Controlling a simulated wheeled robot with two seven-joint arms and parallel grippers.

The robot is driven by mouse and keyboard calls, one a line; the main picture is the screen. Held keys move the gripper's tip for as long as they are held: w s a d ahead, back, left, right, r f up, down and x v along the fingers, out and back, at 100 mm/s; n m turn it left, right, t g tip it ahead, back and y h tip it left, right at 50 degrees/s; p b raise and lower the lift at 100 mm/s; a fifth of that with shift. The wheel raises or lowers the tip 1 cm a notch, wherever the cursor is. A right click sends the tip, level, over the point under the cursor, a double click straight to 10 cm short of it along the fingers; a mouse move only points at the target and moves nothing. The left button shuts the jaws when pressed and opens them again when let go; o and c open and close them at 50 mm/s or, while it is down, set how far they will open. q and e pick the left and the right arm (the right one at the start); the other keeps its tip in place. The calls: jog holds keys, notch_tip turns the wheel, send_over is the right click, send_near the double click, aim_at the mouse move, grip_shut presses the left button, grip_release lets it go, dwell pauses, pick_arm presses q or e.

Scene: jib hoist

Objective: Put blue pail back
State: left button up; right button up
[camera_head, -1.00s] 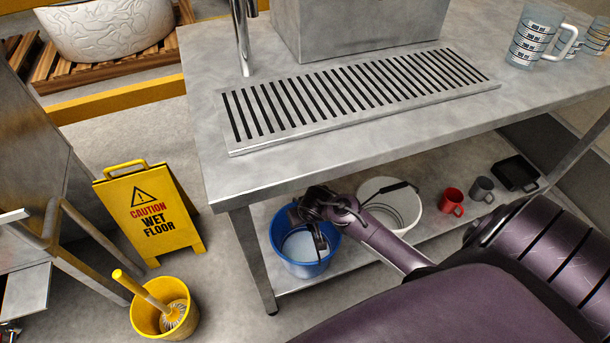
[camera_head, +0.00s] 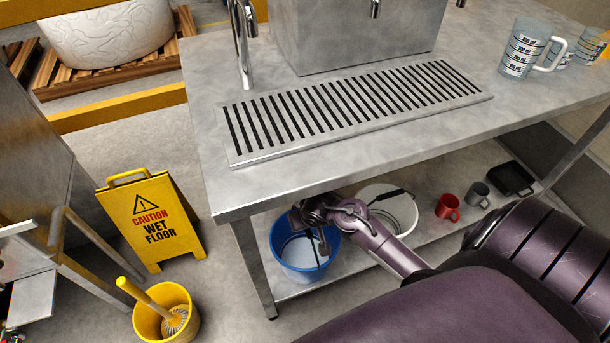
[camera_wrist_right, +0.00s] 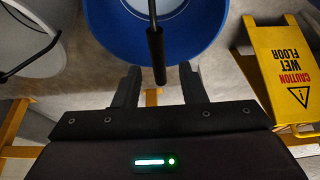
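The blue pail (camera_head: 300,268) stands on the lower shelf of the steel table, at its left end. My right arm reaches in from the right, and its gripper (camera_head: 316,236) is over the pail, partly hiding its rim. In the right wrist view my right gripper (camera_wrist_right: 160,88) is open, its two fingers apart. The blue pail (camera_wrist_right: 115,35) is just beyond the fingertips. Its handle with a black grip (camera_wrist_right: 156,55) hangs down toward the gap between the fingers, and neither finger visibly closes on it. My left gripper is not in view.
The tabletop (camera_head: 225,190) is overhead. A wet floor sign (camera_head: 155,222) and yellow bucket (camera_head: 183,325) stand left.

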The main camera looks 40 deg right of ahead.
jog(key=shift+s+r, duration=0.15)
jog(key=shift+r, duration=0.2)
jog(key=shift+s+a, duration=0.2)
jog(key=shift+s, duration=0.05)
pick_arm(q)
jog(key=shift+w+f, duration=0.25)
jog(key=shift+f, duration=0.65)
pick_arm(e)
jog(key=s+a+n+g+y, duration=0.1)
jog(key=s+a+n+g, duration=0.2)
jog(key=s+a+n, duration=0.3)
jog(key=s+a, duration=0.5)
jog(key=s, duration=0.4)
jog(key=shift+s+a+f+y, duration=0.2)
jog(key=shift+s+f+y, duration=0.1)
jog(key=shift+f+y, duration=0.1)
